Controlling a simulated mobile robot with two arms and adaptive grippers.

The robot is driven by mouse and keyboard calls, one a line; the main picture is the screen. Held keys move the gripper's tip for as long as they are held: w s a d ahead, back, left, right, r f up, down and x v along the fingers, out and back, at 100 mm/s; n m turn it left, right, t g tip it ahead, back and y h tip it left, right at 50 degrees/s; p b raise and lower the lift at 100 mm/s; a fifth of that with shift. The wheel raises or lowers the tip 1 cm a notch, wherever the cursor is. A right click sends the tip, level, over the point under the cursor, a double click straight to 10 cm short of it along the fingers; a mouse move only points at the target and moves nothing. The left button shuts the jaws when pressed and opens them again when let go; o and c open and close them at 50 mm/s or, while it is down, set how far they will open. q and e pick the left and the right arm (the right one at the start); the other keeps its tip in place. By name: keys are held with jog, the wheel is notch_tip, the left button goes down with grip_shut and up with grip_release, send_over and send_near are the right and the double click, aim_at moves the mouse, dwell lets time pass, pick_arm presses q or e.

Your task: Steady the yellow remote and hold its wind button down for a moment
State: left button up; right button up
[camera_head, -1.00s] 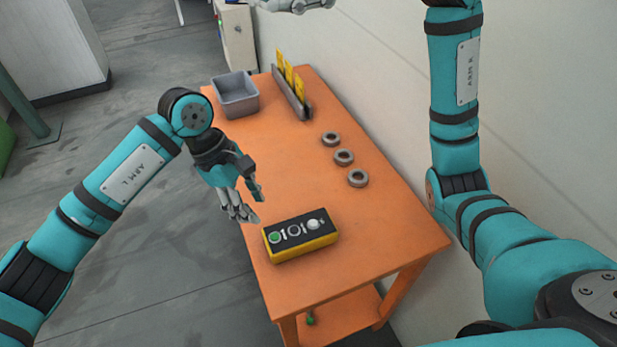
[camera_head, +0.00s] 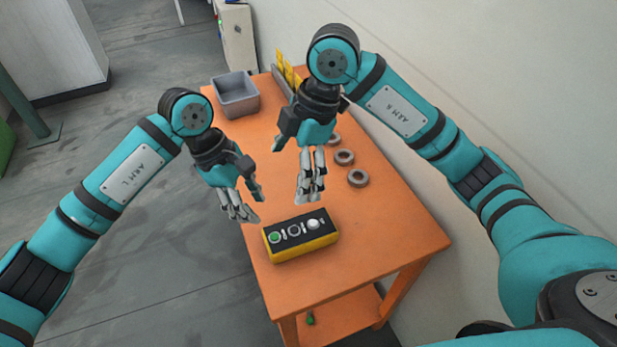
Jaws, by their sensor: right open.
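The yellow remote (camera_head: 300,248) lies on the near part of the orange table, its dark top facing up. On its top are a green button (camera_head: 275,237) at the left, a dark round one with a pale ring (camera_head: 294,230) in the middle and a white one (camera_head: 313,224) at the right. I cannot read any labels. My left gripper (camera_head: 249,205) hangs just left of and beyond the remote, apart from it; its opening is unclear. My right gripper (camera_head: 292,172) is open and empty, above the table beyond the remote, fingers pointing down.
The orange table (camera_head: 390,235) has bare room right of the remote. Several grey rings (camera_head: 344,157) lie in a row beyond. A grey bin (camera_head: 235,95) and a rack with yellow cards (camera_head: 286,70) stand at the far end. A wall runs along the right.

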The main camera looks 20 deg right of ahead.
aim_at(301, 230)
jog(key=f, duration=0.7)
jog(key=f+h, duration=0.1)
jog(key=f, duration=0.5)
jog(key=s+f+m+h, duration=0.1)
jog(key=f, duration=0.6)
jog(key=shift+d+f, duration=0.25)
jog(key=shift+f, duration=0.05)
jog(key=c, duration=1.5)
pick_arm(q)
grip_shut()
pick_arm(e)
jog(key=shift+o, duration=0.2)
